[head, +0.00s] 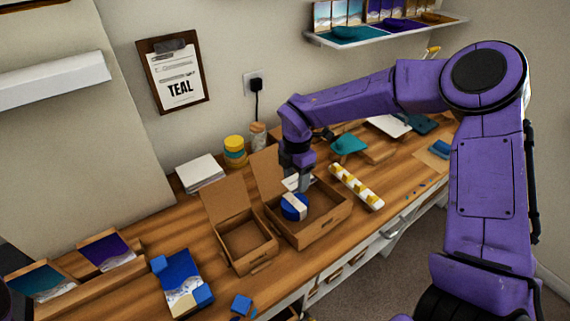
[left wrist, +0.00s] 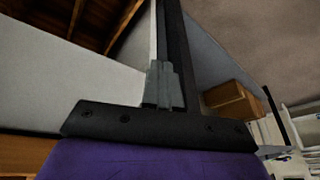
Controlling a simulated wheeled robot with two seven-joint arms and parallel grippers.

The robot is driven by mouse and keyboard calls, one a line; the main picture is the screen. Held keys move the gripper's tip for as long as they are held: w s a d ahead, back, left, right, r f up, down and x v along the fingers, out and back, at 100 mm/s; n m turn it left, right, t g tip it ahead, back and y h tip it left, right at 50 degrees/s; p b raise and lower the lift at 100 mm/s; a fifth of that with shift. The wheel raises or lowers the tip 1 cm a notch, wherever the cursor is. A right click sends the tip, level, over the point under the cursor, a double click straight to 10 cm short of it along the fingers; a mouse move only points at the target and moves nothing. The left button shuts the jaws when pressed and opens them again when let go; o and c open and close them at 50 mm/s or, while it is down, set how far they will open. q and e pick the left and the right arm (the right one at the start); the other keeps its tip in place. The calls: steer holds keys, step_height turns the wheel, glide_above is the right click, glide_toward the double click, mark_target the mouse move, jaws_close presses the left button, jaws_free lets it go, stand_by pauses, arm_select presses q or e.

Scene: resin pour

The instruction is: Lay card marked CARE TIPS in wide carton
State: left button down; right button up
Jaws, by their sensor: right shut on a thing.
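The wide carton (head: 330,222) stands open on the bench with its lid flap raised at the back. Inside it is a blue round item (head: 291,208) with a pale band. My right gripper (head: 304,186) points down over the carton's back part, close to the round item. It is shut on a white card (head: 291,182), which is mostly hidden behind the fingers; its wording cannot be read. My left gripper (left wrist: 164,86) shows in the left wrist view with its fingers together and nothing visible between them.
A smaller open carton (head: 243,242) stands left of the wide one. A white strip with yellow pieces (head: 356,186) lies to its right. White sheets (head: 200,172) and yellow-teal jars (head: 235,150) stand behind. A blue art panel (head: 181,279) lies at front left.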

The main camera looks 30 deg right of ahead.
mark_target(297, 206)
steer(key=shift+s+f, duration=0.1)
steer(key=shift+f, duration=0.05)
steer(key=shift+s+f+b, duration=0.15)
steer(key=shift+s+b, duration=0.15)
steer(key=shift+s, duration=0.05)
steer(key=shift+s+f+b, duration=1)
steer(key=shift+f+b, duration=0.1)
steer(key=f+b, duration=0.1)
steer(key=w+f+b, duration=0.1)
steer(key=f, duration=0.1)
steer(key=w+f+b, duration=0.1)
steer(key=shift+f, duration=0.35)
steer(key=shift+s+f, duration=0.15)
steer(key=shift+s, duration=0.35)
steer(key=o, duration=0.5)
steer(key=shift+w, duration=0.15)
steer(key=o, duration=0.4)
steer(key=shift+c, duration=0.2)
arm_select(q)
step_height(297, 206, down, 6)
steer(key=s, duration=0.1)
steer(key=shift+s, duration=0.25)
